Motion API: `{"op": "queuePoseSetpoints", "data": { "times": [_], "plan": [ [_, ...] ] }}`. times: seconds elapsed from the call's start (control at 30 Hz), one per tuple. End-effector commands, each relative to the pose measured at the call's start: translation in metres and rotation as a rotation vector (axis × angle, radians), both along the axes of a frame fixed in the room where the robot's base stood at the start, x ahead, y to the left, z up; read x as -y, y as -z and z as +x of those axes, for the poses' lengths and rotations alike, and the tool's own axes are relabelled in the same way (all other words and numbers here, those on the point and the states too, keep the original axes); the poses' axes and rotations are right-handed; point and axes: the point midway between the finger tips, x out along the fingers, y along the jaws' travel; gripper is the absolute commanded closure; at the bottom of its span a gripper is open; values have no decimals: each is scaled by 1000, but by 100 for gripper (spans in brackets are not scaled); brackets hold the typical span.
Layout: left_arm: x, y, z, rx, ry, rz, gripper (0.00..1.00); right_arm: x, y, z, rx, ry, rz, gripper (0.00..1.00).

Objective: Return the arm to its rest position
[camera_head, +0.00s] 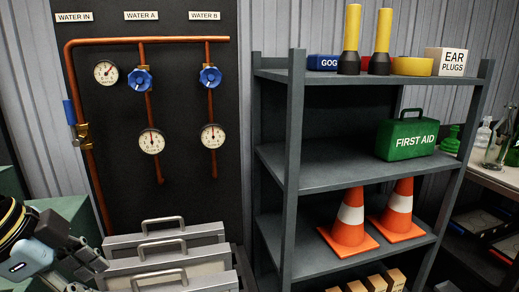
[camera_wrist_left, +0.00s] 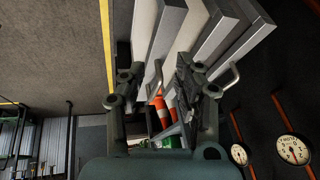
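My left arm comes in at the lower left of the head view. Its gripper (camera_head: 86,272) is just left of the grey metal moulds (camera_head: 207,233) with bar handles. In the left wrist view the two fingers of this gripper (camera_wrist_left: 160,80) stand apart with a gap between them, and nothing is held. The moulds (camera_wrist_left: 180,32) show beyond the fingertips in that view; I cannot tell the exact distance. My right gripper is in neither view.
A dark panel with copper pipes (camera_head: 150,40), gauges and blue valves stands behind the moulds. A grey shelf (camera_head: 330,177) holds traffic cones (camera_head: 348,225) and a green first aid box (camera_head: 406,137). A bench (camera_head: 495,178) with glassware is at the right.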

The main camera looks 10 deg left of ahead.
Motion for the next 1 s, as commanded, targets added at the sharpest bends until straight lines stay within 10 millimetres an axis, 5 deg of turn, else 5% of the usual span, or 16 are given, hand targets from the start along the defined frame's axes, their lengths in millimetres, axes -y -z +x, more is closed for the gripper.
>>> {"op": "queuePoseSetpoints", "data": {
  "times": [0.4,0.8,1.0],
  "plan": [
    [34,42,-46,-41,-356,-46,67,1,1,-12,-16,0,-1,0],
    [52,59,-106,-146,-805,-44,67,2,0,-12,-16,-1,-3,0],
    [43,143,-91,-173,-799,-24,67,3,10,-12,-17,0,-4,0]
  ]
}}
